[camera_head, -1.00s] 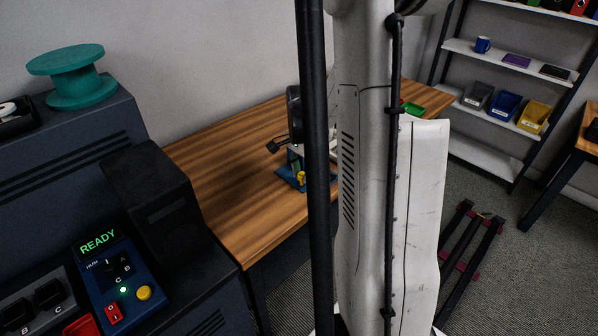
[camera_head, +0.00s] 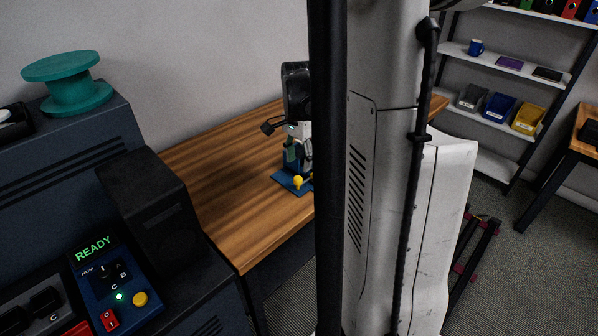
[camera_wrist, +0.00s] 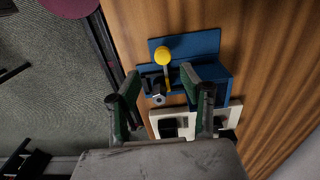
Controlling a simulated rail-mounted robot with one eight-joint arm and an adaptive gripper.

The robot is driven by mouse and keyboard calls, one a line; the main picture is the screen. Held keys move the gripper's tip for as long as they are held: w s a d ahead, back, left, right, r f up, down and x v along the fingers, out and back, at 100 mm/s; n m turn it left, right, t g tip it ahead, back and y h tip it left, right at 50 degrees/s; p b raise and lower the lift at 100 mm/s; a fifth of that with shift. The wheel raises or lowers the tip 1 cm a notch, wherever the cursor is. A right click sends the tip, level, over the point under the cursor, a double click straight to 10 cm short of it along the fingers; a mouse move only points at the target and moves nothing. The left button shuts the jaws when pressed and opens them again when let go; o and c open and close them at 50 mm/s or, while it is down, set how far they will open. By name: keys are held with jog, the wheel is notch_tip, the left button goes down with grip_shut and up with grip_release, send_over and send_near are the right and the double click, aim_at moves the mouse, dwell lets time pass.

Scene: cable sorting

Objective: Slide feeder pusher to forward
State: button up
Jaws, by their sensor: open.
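The feeder (camera_wrist: 210,50) is a blue device on the wooden table. In the head view, the yellow knob (camera_head: 297,182) shows on the blue base plate (camera_head: 286,176). My gripper (camera_wrist: 160,82) has two dark green-padded fingers, spread apart with nothing held between them. It is over the feeder, and I cannot tell whether a finger touches it. My column and arm hide part of the feeder in the head view.
A pale panel with black parts (camera_wrist: 228,115) lies beside the feeder, partly behind the fingers. The wooden table (camera_head: 215,165) has free room left of the feeder. A control box with a READY display (camera_head: 93,248) and a green spool (camera_head: 66,82) stand at the left.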

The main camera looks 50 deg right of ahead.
jog(key=shift+r, duration=2.55)
